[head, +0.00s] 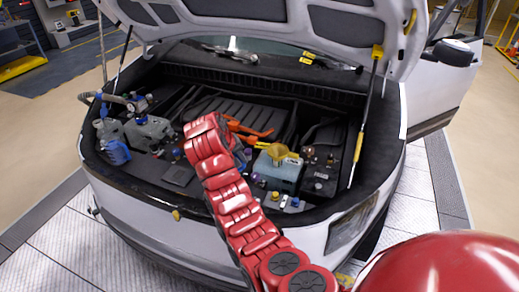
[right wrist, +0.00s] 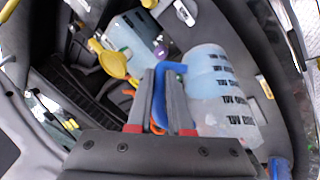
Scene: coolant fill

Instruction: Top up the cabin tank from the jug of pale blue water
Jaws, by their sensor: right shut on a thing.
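My right gripper (right wrist: 162,78) has its two grey fingers close together on a blue handle (right wrist: 172,67). The handle appears to belong to the translucent jug (right wrist: 212,75), which holds pale blue water and has dark printed markings. The jug lies at a slant in the right wrist view. In the head view my red right arm reaches into the front bay and hides most of the gripper and jug. A pale blue tank (head: 280,176) with a yellow funnel-like piece (head: 278,152) on top stands just right of the arm. The yellow piece also shows in the right wrist view (right wrist: 115,64). My left gripper is out of view.
The raised hood (head: 270,25) hangs over the bay, with a prop strut (head: 362,130) at the right. A grey reservoir (head: 150,131) and a blue container (head: 116,152) are at the bay's left. An orange part (head: 247,130) lies behind my arm.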

